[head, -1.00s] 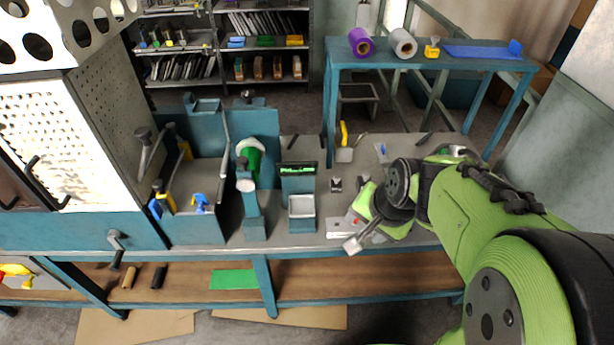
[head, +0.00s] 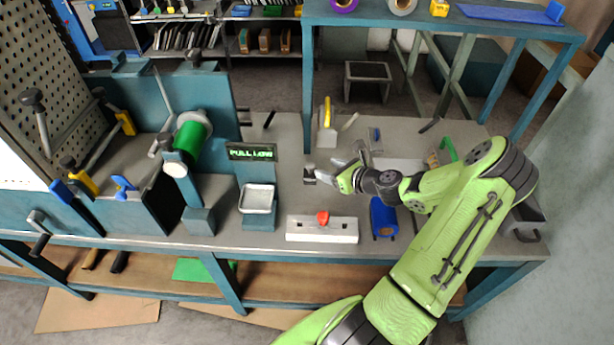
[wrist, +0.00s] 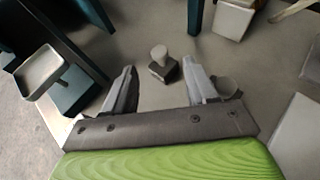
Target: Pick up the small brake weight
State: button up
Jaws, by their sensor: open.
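The small brake weight is a dark block with a pale round knob on top, and it stands upright on the grey bench in the head view (head: 309,174). In the wrist view the weight (wrist: 164,70) sits between the lines of the two fingers, close to their tips. My gripper (head: 332,172) is open and empty, just right of the weight in the head view. Both grey fingers of my gripper (wrist: 160,76) show in the wrist view, one on each side. I cannot tell whether either finger touches the weight.
A teal stand with a grey tray (head: 258,199) and a "PULL LOW" display (head: 251,151) is left of the weight. A white plate with a red knob (head: 322,228) lies in front. A yellow-handled tool (head: 327,125) stands behind.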

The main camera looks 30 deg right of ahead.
aim_at(311, 165)
jog(key=b+x, duration=0.1)
jog(key=x, duration=0.4)
jog(key=shift+w+f, duration=0.3)
jog(key=b+x, duration=0.2)
jog(key=x, duration=0.3)
jog(key=shift+w+a+f, duration=0.15)
jog(key=shift+f, duration=0.2)
jog(key=shift+r, duration=0.1)
grip_shut()
